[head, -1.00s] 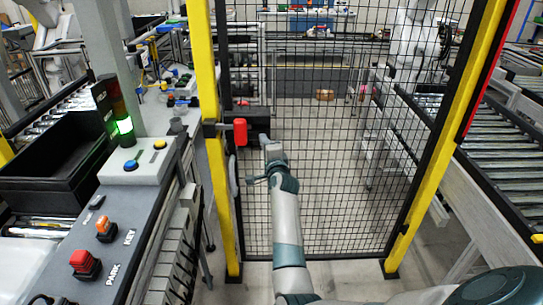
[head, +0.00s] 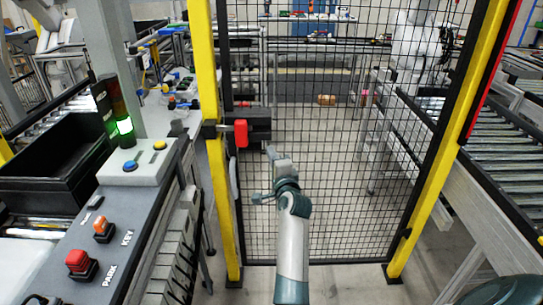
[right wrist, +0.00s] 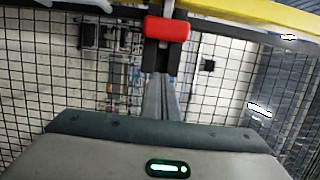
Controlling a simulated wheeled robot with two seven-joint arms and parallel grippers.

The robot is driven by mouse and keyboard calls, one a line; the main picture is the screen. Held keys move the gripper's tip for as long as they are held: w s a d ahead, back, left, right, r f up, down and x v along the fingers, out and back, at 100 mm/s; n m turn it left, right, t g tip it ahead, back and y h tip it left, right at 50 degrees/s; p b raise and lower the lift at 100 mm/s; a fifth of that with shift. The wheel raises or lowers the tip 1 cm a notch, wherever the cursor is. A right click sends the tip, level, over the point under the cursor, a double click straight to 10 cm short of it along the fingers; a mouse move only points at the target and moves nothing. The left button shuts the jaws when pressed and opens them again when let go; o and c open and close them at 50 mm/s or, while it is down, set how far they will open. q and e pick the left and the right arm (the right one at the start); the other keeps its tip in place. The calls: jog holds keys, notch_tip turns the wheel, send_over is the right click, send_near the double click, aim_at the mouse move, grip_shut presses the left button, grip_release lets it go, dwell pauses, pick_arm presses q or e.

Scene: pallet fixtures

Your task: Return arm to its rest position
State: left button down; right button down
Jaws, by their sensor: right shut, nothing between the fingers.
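My right arm reaches up from the bottom middle of the head view. Its gripper (head: 271,153) is shut and empty, in front of the black mesh gate. It is apart from the red handle (head: 241,133) of the latch, below and to the right of it in the picture. In the right wrist view the shut fingers (right wrist: 161,88) point toward the black latch body, with the red handle (right wrist: 166,29) above them. My left gripper does not show.
Yellow posts (head: 432,150) frame the mesh gate (head: 335,200). At left stands a control panel (head: 60,235) with red and orange buttons and a lit green stack light (head: 124,126). A black bin (head: 50,165) lies behind it. A roller conveyor (head: 500,160) runs at right.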

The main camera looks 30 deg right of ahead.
jog(key=shift+f, duration=0.1)
